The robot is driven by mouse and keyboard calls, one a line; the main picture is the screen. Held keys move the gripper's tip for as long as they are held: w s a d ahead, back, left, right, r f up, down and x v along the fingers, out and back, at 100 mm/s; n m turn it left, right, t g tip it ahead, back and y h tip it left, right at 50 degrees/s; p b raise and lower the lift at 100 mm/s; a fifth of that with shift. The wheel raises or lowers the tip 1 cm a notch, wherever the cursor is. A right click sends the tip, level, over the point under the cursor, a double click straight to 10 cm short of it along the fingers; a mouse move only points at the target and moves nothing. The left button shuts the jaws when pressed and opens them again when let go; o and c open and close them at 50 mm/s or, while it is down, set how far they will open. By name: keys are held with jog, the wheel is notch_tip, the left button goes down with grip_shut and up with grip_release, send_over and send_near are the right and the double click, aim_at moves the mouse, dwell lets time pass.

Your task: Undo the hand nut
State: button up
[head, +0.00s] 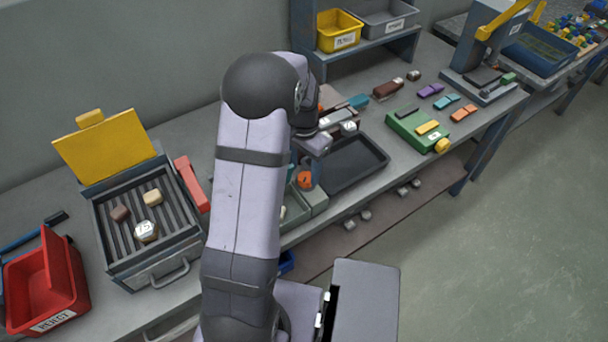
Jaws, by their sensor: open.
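My arm reaches over the bench, and my gripper (318,148) is at its end, above the left edge of a dark tray. Its jaws are small and partly hidden by the arm; they look apart, with nothing visible between them. An orange, knob-like part (304,180) stands just below and left of the gripper, by a blue upright; it may be the hand nut. I cannot tell whether the gripper touches it. A yellow round knob (442,146) is on the front corner of a green block (408,124) to the right.
The dark tray (374,178) lies right of the gripper. At left are a grill box (162,262) with a raised yellow lid (105,146), and a red REJECT bin (72,308). A shelf (378,42) with bins stands behind. Several coloured pieces lie at the back right.

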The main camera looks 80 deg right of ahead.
aim_at(307, 176)
jog(key=shift+r+b, duration=0.45)
jog(key=shift+r, duration=1.85)
jog(key=shift+r+p, duration=0.1)
jog(key=shift+p, duration=0.3)
jog(key=shift+s+d+r+p, duration=0.1)
jog(key=shift+d+p, duration=0.05)
jog(key=shift+p, duration=0.4)
jog(key=shift+s+d+p, duration=0.1)
jog(key=shift+d+p, duration=0.05)
jog(key=shift+p, duration=0.45)
jog(key=shift+s+d+f+p, duration=0.1)
jog(key=shift+d+f+p, duration=0.1)
jog(key=shift+f+p, duration=1.4)
jog(key=shift+f, duration=2.55)
jog(key=shift+c, duration=0.3)
jog(key=c, duration=1)
